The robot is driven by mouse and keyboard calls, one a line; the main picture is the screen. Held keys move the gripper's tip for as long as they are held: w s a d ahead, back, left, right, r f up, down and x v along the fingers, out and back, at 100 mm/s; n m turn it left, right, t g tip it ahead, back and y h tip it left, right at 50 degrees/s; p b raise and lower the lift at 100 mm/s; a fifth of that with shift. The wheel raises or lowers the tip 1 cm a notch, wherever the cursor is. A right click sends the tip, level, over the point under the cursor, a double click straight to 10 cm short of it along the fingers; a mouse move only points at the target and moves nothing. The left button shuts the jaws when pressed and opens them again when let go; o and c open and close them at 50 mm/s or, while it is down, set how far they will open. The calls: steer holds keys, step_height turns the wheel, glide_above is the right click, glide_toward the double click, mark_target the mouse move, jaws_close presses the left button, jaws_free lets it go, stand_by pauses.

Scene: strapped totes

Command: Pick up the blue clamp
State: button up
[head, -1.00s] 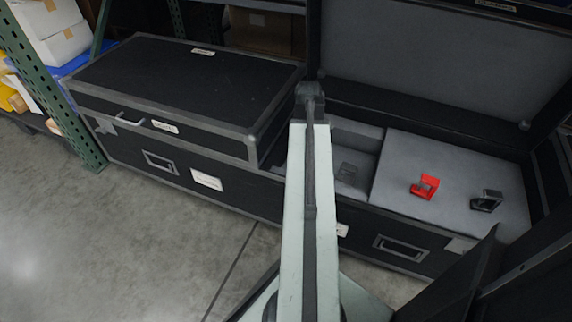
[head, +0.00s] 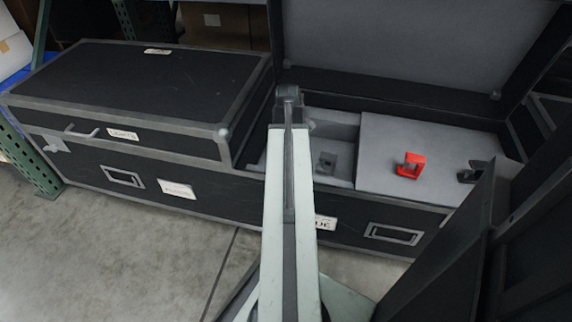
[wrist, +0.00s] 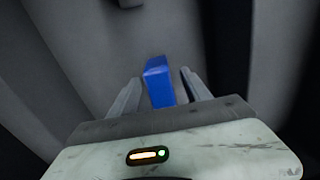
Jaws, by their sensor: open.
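The blue clamp (wrist: 158,80) shows in the wrist view as a blue block on a grey surface. It stands between the two fingers of my gripper (wrist: 160,76), which are open with a narrow gap on each side. I cannot tell whether either finger touches it. In the head view I do not see the blue clamp; my own arm covers part of the open case, and the fingers are hidden there.
The open black case (head: 345,235) holds a dark clamp (head: 325,162) in a recess. A red clamp (head: 410,165) and a black clamp (head: 472,171) sit on its grey panel. A closed case (head: 140,95) stands at left. A dark panel (head: 445,240) stands at right.

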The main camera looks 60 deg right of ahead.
step_height(320, 180, down, 3)
steer(key=shift+b, duration=0.75)
steer(key=shift+r, duration=0.2)
jaws_close()
steer(key=shift+r, duration=0.1)
step_height(320, 180, up, 10)
steer(key=p, duration=1)
steer(key=shift+r+p, duration=0.15)
steer(key=shift+p, duration=0.25)
